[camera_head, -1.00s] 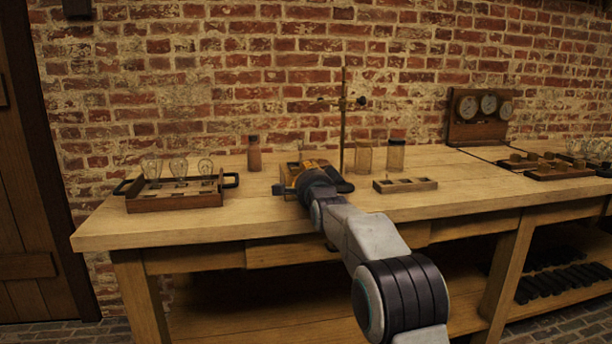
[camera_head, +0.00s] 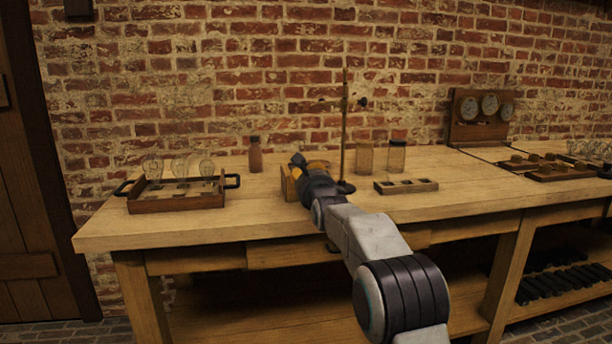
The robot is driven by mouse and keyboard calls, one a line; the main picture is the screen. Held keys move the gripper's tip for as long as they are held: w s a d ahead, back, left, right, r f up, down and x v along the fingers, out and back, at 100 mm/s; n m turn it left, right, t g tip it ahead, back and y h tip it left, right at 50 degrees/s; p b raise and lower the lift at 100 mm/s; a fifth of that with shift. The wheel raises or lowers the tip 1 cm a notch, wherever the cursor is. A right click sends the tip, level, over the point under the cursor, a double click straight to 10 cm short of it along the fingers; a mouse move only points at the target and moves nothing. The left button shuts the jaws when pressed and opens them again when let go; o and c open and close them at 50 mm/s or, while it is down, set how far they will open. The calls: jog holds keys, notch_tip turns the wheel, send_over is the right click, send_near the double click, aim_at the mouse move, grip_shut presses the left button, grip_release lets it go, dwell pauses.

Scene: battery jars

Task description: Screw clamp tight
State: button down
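The clamp stand, a thin brass rod (camera_head: 344,128) on a dark round base, stands upright on the bench, with a clamp (camera_head: 361,102) high on it. The clamp's small dark knob sits to the right of the rod. My gripper (camera_head: 296,165) is at the left of the rod's foot, over a wooden tray or block (camera_head: 288,183), well below the clamp. My own wrist hides most of this tray. The fingers point away from the camera and are too small to show whether they are open or shut.
A bottle of reddish brown (camera_head: 255,154) stands left of my gripper. Two jars, one empty-looking (camera_head: 364,158) and one dark-lidded (camera_head: 396,156), stand right of the rod. A slotted wooden block (camera_head: 405,186) lies in front of them. A bulb tray (camera_head: 176,203) sits at left.

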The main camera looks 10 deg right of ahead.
jog(key=m, duration=0.3)
jog(key=r+m, duration=0.1)
jog(key=m, duration=0.2)
jog(key=shift+d+r, duration=0.1)
jog(key=shift+r, duration=0.05)
dwell(0.4)
jog(key=c, duration=1.4)
grip_release()
jog(key=shift+d, duration=0.1)
jog(key=shift+o, duration=0.6)
jog(key=shift+f, duration=0.3)
jog(key=s, duration=1.2)
